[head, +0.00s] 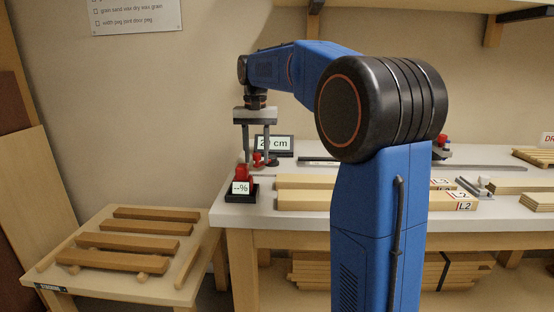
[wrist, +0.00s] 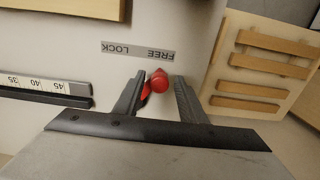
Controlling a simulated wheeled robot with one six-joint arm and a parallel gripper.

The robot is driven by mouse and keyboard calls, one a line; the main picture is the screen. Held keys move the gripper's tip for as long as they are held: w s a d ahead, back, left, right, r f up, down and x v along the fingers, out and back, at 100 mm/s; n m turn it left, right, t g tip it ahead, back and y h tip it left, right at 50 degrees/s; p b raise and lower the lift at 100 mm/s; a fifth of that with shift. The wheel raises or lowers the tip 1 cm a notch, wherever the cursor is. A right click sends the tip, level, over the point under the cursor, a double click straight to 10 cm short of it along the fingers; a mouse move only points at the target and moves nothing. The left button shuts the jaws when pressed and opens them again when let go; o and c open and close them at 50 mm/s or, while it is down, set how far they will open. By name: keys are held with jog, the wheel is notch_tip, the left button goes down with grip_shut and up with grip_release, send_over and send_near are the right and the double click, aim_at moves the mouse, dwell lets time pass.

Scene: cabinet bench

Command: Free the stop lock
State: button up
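The knob is nearer the FREE end, but I cannot tell which way the lever is set. My gripper (wrist: 160,90) is open, with a finger on each side of the knob and gaps visible. In the head view my gripper (head: 254,158) points down at the bench's left end, over small red parts (head: 258,160) partly hidden by the fingers.
A black block with a red top and a "--%" display (head: 240,189) stands just in front of my gripper. A "cm" display (head: 275,145) stands behind it. Boards (head: 305,199) lie to the right. A lower table (head: 85,283) with wooden slats stands left. A ruler (wrist: 45,88) shows in the wrist view.

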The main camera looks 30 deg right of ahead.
dwell(0.3)
jog(key=shift+r, duration=4.5)
